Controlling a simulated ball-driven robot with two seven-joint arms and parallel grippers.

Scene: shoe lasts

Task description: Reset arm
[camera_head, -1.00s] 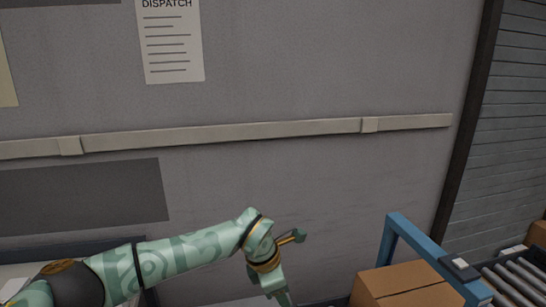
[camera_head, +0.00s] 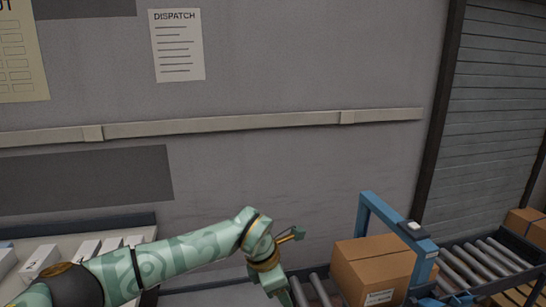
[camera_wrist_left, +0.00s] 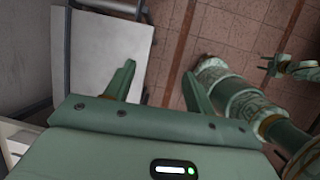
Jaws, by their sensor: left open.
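My left arm (camera_head: 180,258) reaches in from the lower left in the head view. It bends down at its wrist, and the gripper end is cut off by the bottom edge. In the left wrist view my left gripper (camera_wrist_left: 158,70) has its two fingers well apart, with nothing between them. A pale flat surface (camera_wrist_left: 110,50) and tiled floor (camera_wrist_left: 225,30) show beyond the fingers.
A cardboard box (camera_head: 372,270) sits by a blue frame (camera_head: 385,212) over a roller conveyor (camera_head: 490,258) at the right. White boxes (camera_head: 40,262) stand on a table at the left. A grey wall with a rail (camera_head: 220,124) is behind.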

